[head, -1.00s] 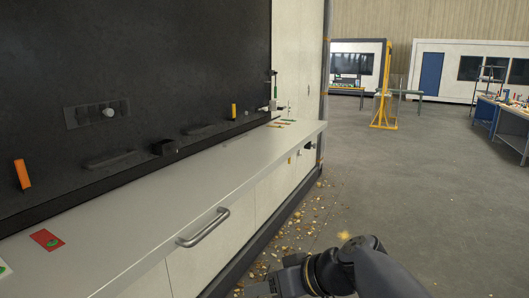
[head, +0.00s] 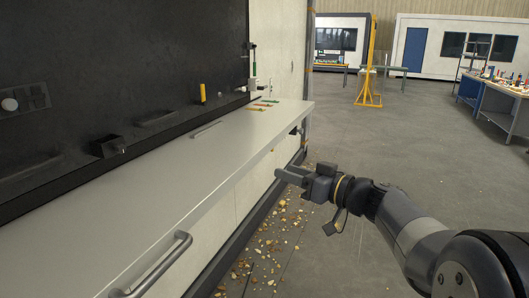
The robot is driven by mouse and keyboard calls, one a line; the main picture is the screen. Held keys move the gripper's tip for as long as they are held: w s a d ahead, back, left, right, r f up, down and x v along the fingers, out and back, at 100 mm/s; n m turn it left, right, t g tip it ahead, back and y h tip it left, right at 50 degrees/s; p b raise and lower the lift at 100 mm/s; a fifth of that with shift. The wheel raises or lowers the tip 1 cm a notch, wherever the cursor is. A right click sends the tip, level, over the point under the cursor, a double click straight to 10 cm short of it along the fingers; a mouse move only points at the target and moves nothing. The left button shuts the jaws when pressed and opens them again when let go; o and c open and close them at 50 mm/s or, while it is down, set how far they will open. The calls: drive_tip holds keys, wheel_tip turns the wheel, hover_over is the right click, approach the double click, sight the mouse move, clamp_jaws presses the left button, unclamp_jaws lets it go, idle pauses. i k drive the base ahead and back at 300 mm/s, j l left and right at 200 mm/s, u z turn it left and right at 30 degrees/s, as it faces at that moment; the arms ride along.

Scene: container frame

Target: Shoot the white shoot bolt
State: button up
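I cannot tell surely which part is the white shoot bolt. My gripper (head: 281,173) is beyond the counter's front edge, over the floor, pointing left. It is apart from both pieces. Its fingers are seen from the side, so their opening is hidden. I see nothing held.
The long pale counter (head: 150,195) has a bar handle (head: 152,268) on its front. A yellow block (head: 203,92) and a black box-like fitting (head: 108,147) are along the panel's foot. Several flat coloured pieces (head: 263,105) lie at the counter's far end. Debris (head: 265,240) litters the floor.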

sight(244, 88)
drive_tip(key=i+z, duration=0.1)
drive_tip(key=i, duration=1.65)
drive_tip(key=i+u, duration=0.15)
drive_tip(key=i, duration=0.3)
drive_tip(key=i+l+u, duration=0.15)
drive_tip(key=i, duration=0.3)
drive_tip(key=i+l+u, duration=0.15)
drive_tip(key=i, duration=0.3)
drive_tip(key=i+l+u, duration=0.15)
drive_tip(key=i, duration=0.3)
